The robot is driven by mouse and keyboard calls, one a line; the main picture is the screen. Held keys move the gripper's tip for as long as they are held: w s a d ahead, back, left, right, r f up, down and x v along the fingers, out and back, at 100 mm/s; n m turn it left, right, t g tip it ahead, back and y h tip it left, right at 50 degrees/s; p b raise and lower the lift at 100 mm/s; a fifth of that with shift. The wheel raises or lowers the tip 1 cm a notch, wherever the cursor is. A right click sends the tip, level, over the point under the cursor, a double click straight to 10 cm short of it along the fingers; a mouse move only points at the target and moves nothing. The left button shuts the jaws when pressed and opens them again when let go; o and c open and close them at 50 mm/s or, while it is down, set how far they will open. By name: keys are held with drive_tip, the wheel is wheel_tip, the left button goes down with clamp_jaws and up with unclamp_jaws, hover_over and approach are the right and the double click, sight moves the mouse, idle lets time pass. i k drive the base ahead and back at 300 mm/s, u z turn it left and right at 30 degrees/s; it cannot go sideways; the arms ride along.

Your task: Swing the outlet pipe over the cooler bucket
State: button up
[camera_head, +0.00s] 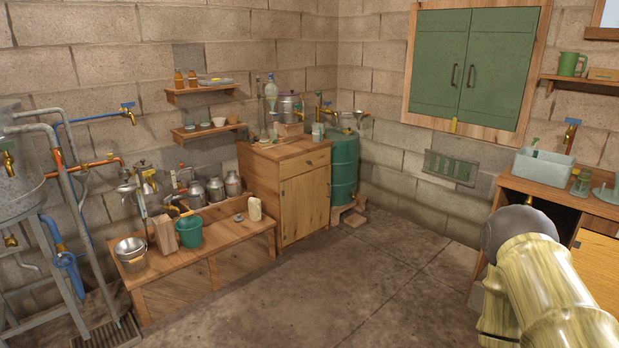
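At the left edge stands a metal still tank (20,190) on a frame, with several pipes around it. An orange pipe (95,164) with brass fittings runs sideways from it, and a blue pipe (92,118) above ends in a brass tap. I cannot tell for sure which one is the outlet pipe. On the low wooden bench (232,233) stand a teal bucket (189,232) and a shiny metal bucket (131,251). I cannot tell which is the cooler bucket. My pale yellow arm shows at lower right, far from these; no gripper fingers show.
Metal cans (215,189) and a cream jug (254,208) stand on the bench. A wooden cabinet (305,203) and a green barrel (344,165) fill the corner. A counter with a pale basin (543,168) is at right. The middle floor (320,290) is clear.

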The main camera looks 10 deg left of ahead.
sight(104, 163)
drive_tip(key=u, duration=0.4)
drive_tip(key=i, duration=2)
drive_tip(key=u, duration=1.7)
drive_tip(key=i, duration=1.65)
drive_tip(key=u, duration=0.75)
